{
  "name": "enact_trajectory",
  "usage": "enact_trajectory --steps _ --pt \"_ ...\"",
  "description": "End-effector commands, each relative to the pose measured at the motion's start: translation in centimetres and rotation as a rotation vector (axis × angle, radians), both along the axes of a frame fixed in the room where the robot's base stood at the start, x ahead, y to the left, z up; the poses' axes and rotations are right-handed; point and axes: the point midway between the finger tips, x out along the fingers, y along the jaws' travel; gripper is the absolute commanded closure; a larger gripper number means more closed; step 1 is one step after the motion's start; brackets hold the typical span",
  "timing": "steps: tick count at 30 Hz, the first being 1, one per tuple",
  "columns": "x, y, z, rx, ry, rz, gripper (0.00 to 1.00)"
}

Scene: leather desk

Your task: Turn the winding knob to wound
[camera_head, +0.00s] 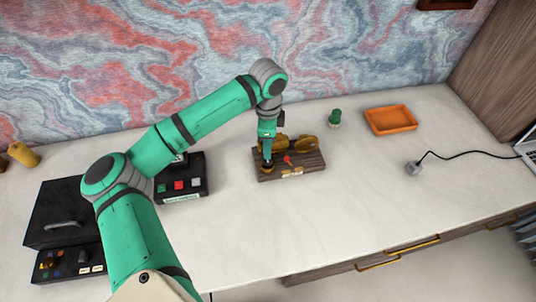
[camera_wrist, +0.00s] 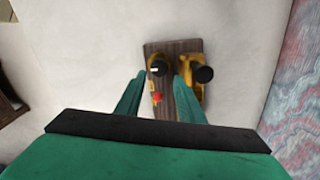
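A dark wooden block (camera_head: 300,172) stands on the desk with brass parts, a red piece and pale labels on its front; it also shows in the wrist view (camera_wrist: 186,46). On it, in the wrist view, are a round black knob (camera_wrist: 157,67) with a white mark on a brass base, a small red piece (camera_wrist: 156,97), and a brass part with a dark round end (camera_wrist: 203,74). I cannot tell for sure which is the winding knob. My gripper (camera_wrist: 160,78) points down at the block's left end, fingers apart on either side of the marked knob. Contact is unclear.
Left of the block is a black box (camera_head: 180,182) with coloured buttons, and a larger black case (camera_head: 60,212) with knobs. To the right are a green object (camera_head: 334,118), an orange tray (camera_head: 390,120) and a grey plug (camera_head: 413,168) on a cable. The front desktop is clear.

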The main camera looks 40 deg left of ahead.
Motion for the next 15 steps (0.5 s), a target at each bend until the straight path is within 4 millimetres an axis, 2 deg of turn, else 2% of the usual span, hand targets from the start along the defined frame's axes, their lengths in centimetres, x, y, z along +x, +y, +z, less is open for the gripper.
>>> enact_trajectory --steps 6,10,15 --pt "0.1 -0.3 -3.6 -0.003 0.001 -0.004 0.65" --pt "0.2 -0.5 -4.9 -0.003 0.001 -0.007 0.65" --pt "0.1 -0.2 -5.7 -0.001 -0.001 -0.004 0.65"
